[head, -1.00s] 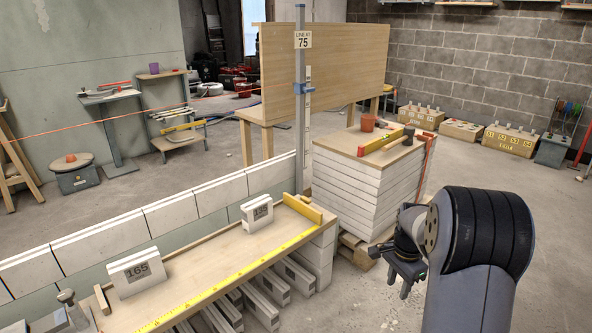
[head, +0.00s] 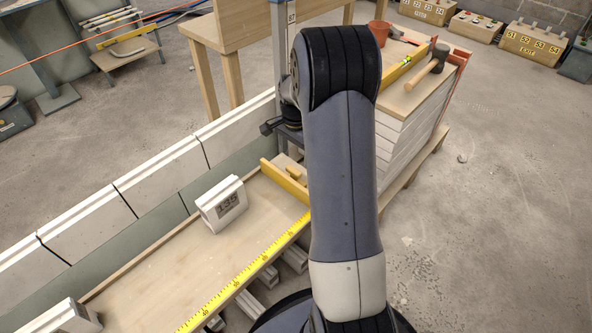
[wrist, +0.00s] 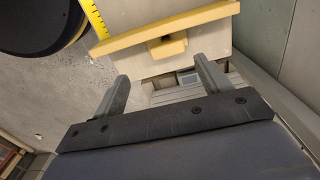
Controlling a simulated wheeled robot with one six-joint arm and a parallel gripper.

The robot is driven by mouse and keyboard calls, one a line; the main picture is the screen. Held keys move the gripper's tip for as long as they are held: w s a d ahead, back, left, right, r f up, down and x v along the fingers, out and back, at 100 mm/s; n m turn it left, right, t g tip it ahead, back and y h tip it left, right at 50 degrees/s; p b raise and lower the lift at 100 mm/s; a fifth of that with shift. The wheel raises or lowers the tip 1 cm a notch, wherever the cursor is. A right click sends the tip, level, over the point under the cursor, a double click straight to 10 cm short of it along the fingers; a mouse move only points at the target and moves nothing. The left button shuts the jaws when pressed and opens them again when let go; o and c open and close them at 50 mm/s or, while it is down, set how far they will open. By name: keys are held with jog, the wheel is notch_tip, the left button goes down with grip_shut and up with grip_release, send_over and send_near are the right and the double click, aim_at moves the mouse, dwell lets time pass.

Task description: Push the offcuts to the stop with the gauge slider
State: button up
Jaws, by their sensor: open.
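The gauge slider (head: 284,181) is a yellow bar across the right end of the wooden tray (head: 160,262), with a small handle on its right side. The wrist view shows the slider (wrist: 150,32) with its handle (wrist: 168,47) just beyond my open gripper (wrist: 163,84), roughly in line with the gap. The jaws are empty. In the head view my gripper (head: 272,128) is partly hidden behind my arm, past the slider's far end. One white offcut (head: 222,207) marked 135 stands in the tray; another (head: 68,318) is cut off at lower left. The stop is not in view.
A white block wall (head: 160,190) runs along the tray's far side. A yellow tape (head: 245,277) lines its near edge.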

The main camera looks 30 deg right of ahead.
aim_at(294, 170)
jog(key=f, duration=0.3)
jog(key=w+f+b, duration=0.1)
jog(key=f, duration=0.2)
jog(key=shift+w+f+b, duration=0.1)
jog(key=shift+f+b, duration=0.05)
jog(key=shift+b, duration=0.15)
jog(key=shift+f, duration=0.55)
jog(key=shift+c, duration=0.4)
jog(key=c, duration=1.3)
jog(key=s+a, duration=0.1)
jog(key=a, duration=0.3)
jog(key=s+a, duration=0.2)
jog(key=a, duration=0.3)
jog(key=s+a+p, duration=0.1)
jog(key=s+a, duration=0.1)
jog(key=a, duration=0.2)
jog(key=shift+a, duration=0.15)
jog(key=o, duration=1.4)
